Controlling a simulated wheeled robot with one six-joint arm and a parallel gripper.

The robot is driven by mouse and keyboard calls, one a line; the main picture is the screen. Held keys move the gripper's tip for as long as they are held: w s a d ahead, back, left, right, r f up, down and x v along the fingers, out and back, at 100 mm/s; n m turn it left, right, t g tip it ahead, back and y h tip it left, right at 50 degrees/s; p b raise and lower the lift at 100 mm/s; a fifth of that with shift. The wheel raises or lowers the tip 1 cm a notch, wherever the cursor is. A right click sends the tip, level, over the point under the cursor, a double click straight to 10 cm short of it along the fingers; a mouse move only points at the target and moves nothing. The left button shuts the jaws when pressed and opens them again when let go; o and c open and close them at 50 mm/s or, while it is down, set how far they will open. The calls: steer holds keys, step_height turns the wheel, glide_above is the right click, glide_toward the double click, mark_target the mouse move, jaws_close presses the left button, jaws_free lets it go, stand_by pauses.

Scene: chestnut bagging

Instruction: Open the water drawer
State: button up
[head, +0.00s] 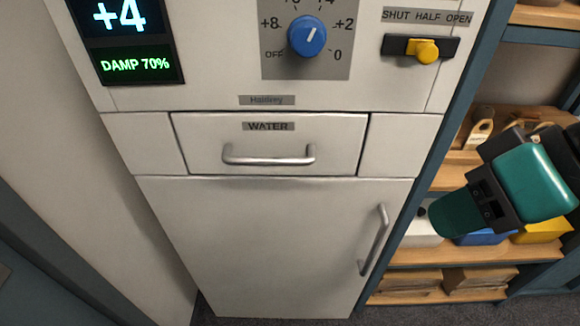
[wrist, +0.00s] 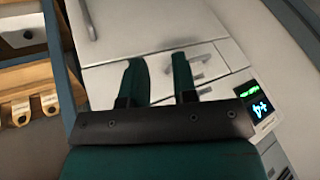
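The water drawer (head: 335,140) is a pale front panel in the cabinet with a WATER label and a grey bar handle (head: 268,160). It looks shut, flush with the panels beside it. My gripper (head: 452,214) is at the right in the head view, beside the cabinet and well apart from the handle. In the wrist view my gripper (wrist: 158,60) shows two teal fingers spread apart with nothing between them. The drawer front (wrist: 212,66) shows upside down beyond the right finger, which partly hides the handle area.
A lower door (head: 280,240) with a vertical handle is under the drawer. A blue knob (head: 307,36), a yellow slider (head: 424,51) and a lit display (head: 122,40) are above. Wooden shelves (head: 440,255) with boxes and tagged items stand at the right, close to my arm.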

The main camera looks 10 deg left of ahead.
steer(key=w+a+f+t+y+b, duration=0.2)
steer(key=a+f+y+b, duration=0.2)
steer(key=a+f+b, duration=0.35)
steer(key=m+t+y+b, duration=0.5)
steer(key=m+t+b, duration=0.9)
steer(key=t+b, duration=0.1)
glide_toward(267, 158)
steer(key=p+x, duration=0.5)
steer(key=x, duration=0.1)
steer(key=p+x, duration=0.3)
steer(key=shift+w+a+f+p, duration=0.15)
steer(key=shift+w+a+p, duration=0.15)
steer(key=shift+w, duration=0.05)
